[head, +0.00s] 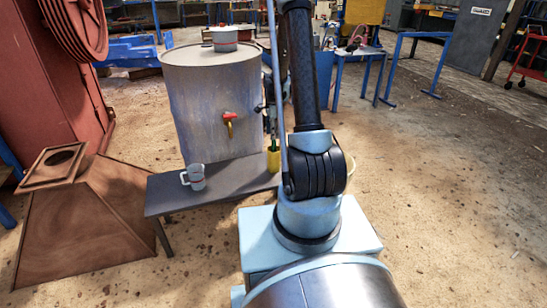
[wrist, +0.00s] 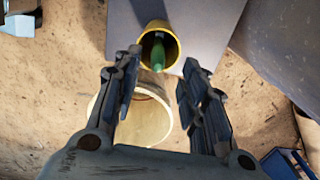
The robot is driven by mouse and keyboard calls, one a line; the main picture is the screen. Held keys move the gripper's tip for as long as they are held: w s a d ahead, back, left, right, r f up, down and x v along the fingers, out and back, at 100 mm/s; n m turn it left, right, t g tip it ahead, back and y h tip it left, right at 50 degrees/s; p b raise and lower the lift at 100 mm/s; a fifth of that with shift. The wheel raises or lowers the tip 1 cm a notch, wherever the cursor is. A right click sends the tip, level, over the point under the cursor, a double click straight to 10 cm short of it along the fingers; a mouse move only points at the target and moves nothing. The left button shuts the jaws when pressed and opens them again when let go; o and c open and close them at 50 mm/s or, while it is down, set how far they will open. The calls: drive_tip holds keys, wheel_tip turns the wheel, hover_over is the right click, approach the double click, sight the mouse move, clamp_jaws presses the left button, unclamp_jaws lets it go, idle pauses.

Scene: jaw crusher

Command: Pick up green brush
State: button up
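The green brush (wrist: 158,54) stands in a small yellow cup (wrist: 173,47) on a dark low table. In the head view, the brush (head: 273,146) shows as a thin green piece above the yellow cup (head: 273,163), beside my arm. My gripper (wrist: 160,66) is open and empty in the wrist view. Its two fingers are apart, with the brush seen between and just beyond their tips. I cannot tell the exact distance from fingers to brush. In the head view my gripper is mostly hidden behind my arm.
The dark table (head: 225,182) also holds a grey mug (head: 194,177). A large barrel (head: 213,105) with a red-handled tap (head: 229,119) stands behind it, a pot (head: 224,38) on top. A pale round container (wrist: 148,122) is below the cup in the wrist view. Floor at right is open.

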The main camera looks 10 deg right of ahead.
drive_tip(key=f, duration=0.5)
drive_tip(key=shift+d+f, duration=0.2)
clamp_jaws()
